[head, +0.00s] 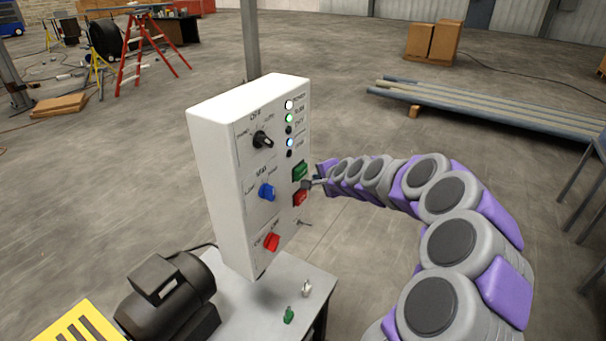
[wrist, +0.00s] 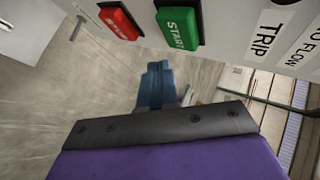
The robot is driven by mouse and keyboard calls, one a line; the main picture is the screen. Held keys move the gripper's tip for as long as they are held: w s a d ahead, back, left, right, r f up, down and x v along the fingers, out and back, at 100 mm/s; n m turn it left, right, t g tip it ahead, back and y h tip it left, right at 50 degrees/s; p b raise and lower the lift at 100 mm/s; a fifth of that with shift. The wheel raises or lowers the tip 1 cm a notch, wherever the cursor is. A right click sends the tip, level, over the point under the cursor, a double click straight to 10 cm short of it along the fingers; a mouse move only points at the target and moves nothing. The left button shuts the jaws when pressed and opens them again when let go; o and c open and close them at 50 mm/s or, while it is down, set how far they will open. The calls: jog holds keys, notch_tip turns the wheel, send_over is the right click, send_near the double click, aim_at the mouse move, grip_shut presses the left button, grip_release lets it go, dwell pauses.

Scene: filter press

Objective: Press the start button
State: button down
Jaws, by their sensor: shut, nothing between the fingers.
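The green start button (head: 299,171) is on the right part of the white control box's front, above a red button (head: 299,197). In the wrist view the green button (wrist: 178,27) reads START and sits at the top, just right of the red button (wrist: 120,19). My gripper (head: 308,184) is shut and empty, its tip close to the panel near the two buttons. In the wrist view my gripper (wrist: 157,88) points toward the floor background below the buttons. A gap shows there between its fingers and the green button; I cannot tell the exact distance to the panel.
The control box (head: 222,165) also carries a black knob (head: 263,140), a blue knob (head: 267,192), a red knob (head: 271,242) and several indicator lights. A grey table (head: 250,315) holds a dark motor (head: 165,295) and small valves. Pipes (head: 480,105) lie behind my arm.

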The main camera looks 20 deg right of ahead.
jog(key=s+d, duration=0.2)
jog(key=shift+s+d+b, duration=0.1)
jog(key=shift+s+b, duration=0.2)
jog(key=shift+s, duration=0.05)
dwell(0.6)
jog(key=s+a+r+n+g+y, duration=0.1)
jog(key=s+a+n+g+y, duration=0.15)
jog(key=s+a+n, duration=0.5)
jog(key=s+a+r+n+g+y, duration=0.1)
jog(key=s+a+r+n+g, duration=0.15)
jog(key=s+a, duration=0.9)
jog(key=s+f+n+g+h, duration=0.2)
jog(key=s+n+g, duration=0.1)
jog(key=s, duration=1.1)
jog(key=s+a+f+n+g+h, duration=0.1)
jog(key=s+g, duration=0.4)
jog(key=s, duration=1)
jog(key=shift+f+n+h, duration=0.65)
jog(key=shift+f+n, duration=0.1)
jog(key=shift+n, duration=0.25)
